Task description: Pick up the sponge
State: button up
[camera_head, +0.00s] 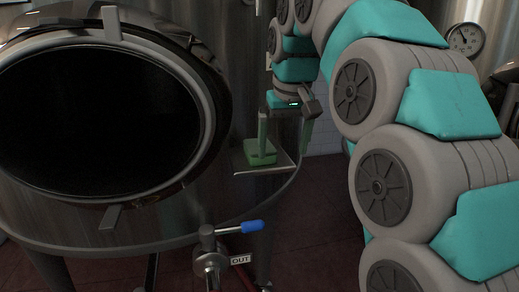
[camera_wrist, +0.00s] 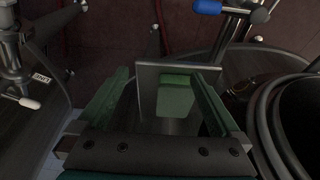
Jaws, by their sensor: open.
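The green sponge (camera_head: 260,152) rests on a small metal shelf (camera_head: 270,169) at the side of a big steel tank. My gripper (camera_head: 285,143) points down over the shelf with its two green fingers apart. In the head view one finger stands right over the sponge and the other hangs to its right, off the shelf. In the wrist view the sponge (camera_wrist: 175,98) shows between the fingers of my gripper (camera_wrist: 157,76), nearer the right one. Nothing is held. Whether a finger touches the sponge I cannot tell.
The steel tank (camera_head: 120,215) with its round open hatch (camera_head: 214,120) fills the left, close to the shelf. A valve with a blue handle (camera_head: 238,227) and an OUT label (camera_head: 241,260) sits below. The shelf's raised rim (camera_wrist: 208,70) shows in the wrist view.

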jog(key=t, duration=0.1)
send_near(251, 147)
jog(key=d, duration=0.2)
jog(key=w+d+f, duration=0.1)
jog(key=shift+w+y, duration=0.1)
jog(key=shift+y, duration=0.2)
jog(key=shift+b+x, duration=0.4)
jog(key=shift+x, duration=0.8)
jog(key=shift+a+x, duration=0.15)
jog(key=shift+x, duration=1.05)
jog(key=shift+a+x, duration=0.2)
jog(key=shift+x, duration=0.95)
jog(key=shift+w+f, duration=0.2)
jog(key=shift+w, duration=0.05)
jog(key=shift+f, duration=0.25)
jog(key=c, duration=1.2)
